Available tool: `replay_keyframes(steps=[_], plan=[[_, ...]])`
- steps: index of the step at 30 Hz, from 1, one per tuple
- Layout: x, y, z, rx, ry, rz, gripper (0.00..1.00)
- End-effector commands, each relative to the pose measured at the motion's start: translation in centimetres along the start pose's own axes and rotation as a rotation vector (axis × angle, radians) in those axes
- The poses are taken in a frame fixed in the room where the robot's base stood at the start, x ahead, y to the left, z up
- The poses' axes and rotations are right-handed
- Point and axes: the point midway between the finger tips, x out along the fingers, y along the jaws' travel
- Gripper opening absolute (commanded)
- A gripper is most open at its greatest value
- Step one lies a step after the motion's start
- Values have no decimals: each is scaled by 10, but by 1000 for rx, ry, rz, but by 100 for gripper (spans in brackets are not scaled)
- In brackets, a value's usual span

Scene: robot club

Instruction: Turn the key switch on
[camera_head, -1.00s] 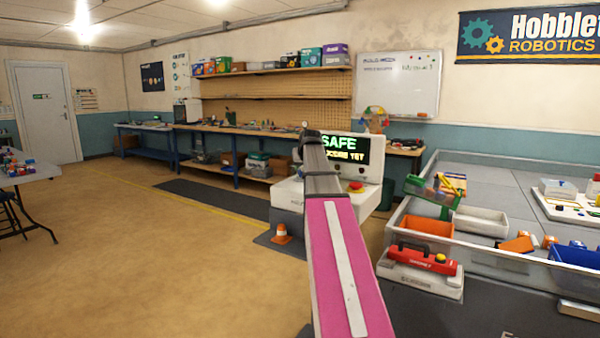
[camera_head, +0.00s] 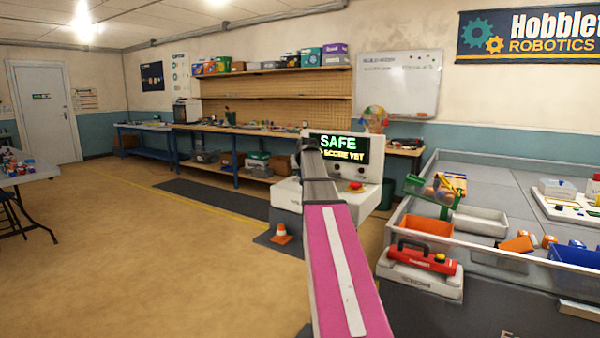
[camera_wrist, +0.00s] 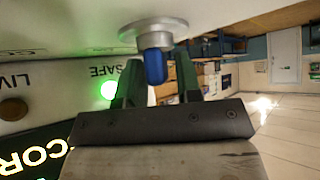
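The key switch has a round silver collar (camera_wrist: 153,33) with a blue key (camera_wrist: 155,67) standing out of it, in the wrist view. My gripper (camera_wrist: 159,75) has its two dark green fingers apart, one on each side of the blue key. A gap shows beside the key, so I see no firm grip. A green lamp (camera_wrist: 109,90) glows by the SAFE label, and a dark lamp (camera_wrist: 12,108) sits by the LIVE label. In the head view, the white console (camera_head: 368,205) has a screen (camera_head: 345,149) reading SAFE. My arm hides the key and gripper there.
A red button (camera_head: 356,187) is on the console's front. Open floor lies to the left.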

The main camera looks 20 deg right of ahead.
Motion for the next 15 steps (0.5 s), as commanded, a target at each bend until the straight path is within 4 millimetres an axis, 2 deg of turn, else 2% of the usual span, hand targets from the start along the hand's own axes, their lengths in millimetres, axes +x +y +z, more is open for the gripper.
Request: replay_keyframes(steps=[8, 15], plan=[[0, -1, 0, 45, 0, 46, 8], [0, -2, 0, 163, 1, 164, 8]])
